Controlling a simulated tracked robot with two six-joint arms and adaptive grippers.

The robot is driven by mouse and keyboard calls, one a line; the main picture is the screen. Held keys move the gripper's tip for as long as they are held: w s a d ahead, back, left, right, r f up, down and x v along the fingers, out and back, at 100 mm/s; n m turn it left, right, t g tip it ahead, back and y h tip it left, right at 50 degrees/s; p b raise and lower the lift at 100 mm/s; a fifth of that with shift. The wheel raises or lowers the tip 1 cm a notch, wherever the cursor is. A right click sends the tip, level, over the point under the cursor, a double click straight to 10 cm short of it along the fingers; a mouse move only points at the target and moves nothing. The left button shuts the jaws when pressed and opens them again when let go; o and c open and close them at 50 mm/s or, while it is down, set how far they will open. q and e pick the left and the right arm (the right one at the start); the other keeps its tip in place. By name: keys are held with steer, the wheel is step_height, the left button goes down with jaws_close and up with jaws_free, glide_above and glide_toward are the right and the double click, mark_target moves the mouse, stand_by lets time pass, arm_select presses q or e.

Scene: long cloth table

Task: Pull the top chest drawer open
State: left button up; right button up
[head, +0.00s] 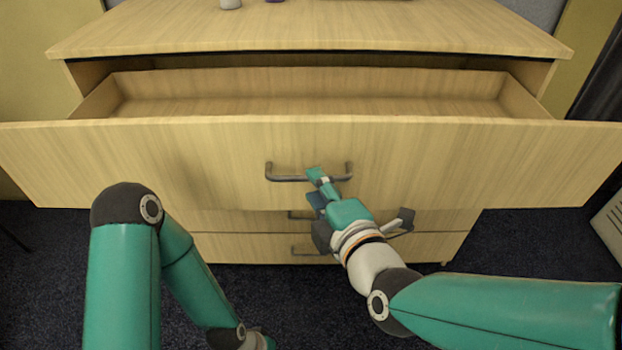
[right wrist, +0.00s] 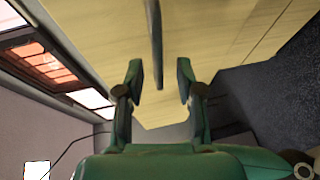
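The top chest drawer (head: 130,150) stands pulled well out of the wooden chest, and its inside shows empty. Its dark bar handle (head: 287,178) is on the middle of the drawer front. My right gripper (head: 317,184) is at this handle, with a finger over the bar in the head view. In the right wrist view the two fingers of the right gripper (right wrist: 160,80) are spread, with the handle (right wrist: 155,35) between them and gaps on both sides. My left arm hangs at the lower left, and its gripper is out of view.
Two lower drawers with handles are shut beneath; the lower one (head: 240,247) is partly behind my right arm. The chest top (head: 300,30) carries a small grey item (head: 230,3) at its back edge. A pale box (head: 610,225) stands far right.

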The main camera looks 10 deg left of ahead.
steer(key=v, duration=0.3)
steer(key=shift+s+d, duration=0.15)
steer(key=shift+s, duration=0.15)
